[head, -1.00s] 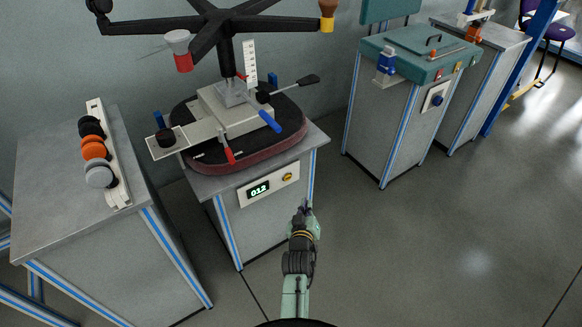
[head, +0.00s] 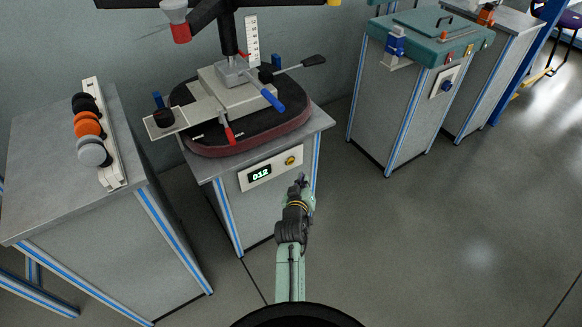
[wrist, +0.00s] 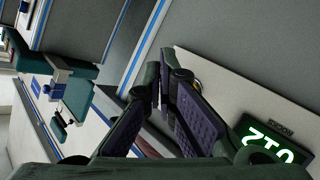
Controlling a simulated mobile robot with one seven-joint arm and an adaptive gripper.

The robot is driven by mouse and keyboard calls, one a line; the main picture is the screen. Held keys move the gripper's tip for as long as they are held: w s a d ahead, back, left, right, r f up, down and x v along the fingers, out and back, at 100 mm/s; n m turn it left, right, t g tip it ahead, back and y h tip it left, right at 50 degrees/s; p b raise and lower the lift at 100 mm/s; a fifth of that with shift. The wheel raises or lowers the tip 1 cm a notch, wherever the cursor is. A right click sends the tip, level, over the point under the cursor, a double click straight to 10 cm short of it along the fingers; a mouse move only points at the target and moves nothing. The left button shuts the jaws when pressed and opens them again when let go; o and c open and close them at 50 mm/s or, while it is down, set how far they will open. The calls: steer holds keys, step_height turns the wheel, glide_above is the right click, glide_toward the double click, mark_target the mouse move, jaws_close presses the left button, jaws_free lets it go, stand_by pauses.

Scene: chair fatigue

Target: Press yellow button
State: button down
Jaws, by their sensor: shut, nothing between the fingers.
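The yellow button (head: 290,161) is a small round knob on the right end of the white panel (head: 245,181). The panel is on the front of the middle cabinet. Left of the button is a green display (head: 260,174) reading 012, which also shows in the wrist view (wrist: 270,150). My gripper (head: 302,179) is shut and empty, in front of the panel, just below and right of the button in the head view. I see no clear contact.
A chair mechanism with a blue lever (head: 272,99) and a red lever (head: 229,134) sits on top of the middle cabinet. A left cabinet (head: 60,140) carries a strip of knobs. A green case (head: 430,35) stands on a cabinet to the right. The floor (head: 420,240) at right is clear.

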steer(key=shift+w+a+b, duration=0.5)
steer(key=shift+w+a, duration=0.1)
steer(key=shift+w, duration=0.25)
steer(key=shift+w+a+b, duration=0.45)
steer(key=shift+w+a, duration=0.15)
steer(key=shift+w, duration=0.2)
steer(key=shift+w, duration=0.1)
steer(key=shift+w+a, duration=0.2)
steer(key=shift+w, duration=0.05)
steer(key=shift+w+a+b, duration=0.25)
steer(key=shift+w+b, duration=0.05)
steer(key=shift+b, duration=0.15)
stand_by(0.7)
steer(key=shift+s, duration=0.1)
steer(key=shift+s+d+p, duration=0.5)
steer(key=shift+s, duration=0.05)
steer(key=s+d+p, duration=0.1)
steer(key=s, duration=0.1)
steer(key=s+d+p, duration=0.2)
stand_by(0.6)
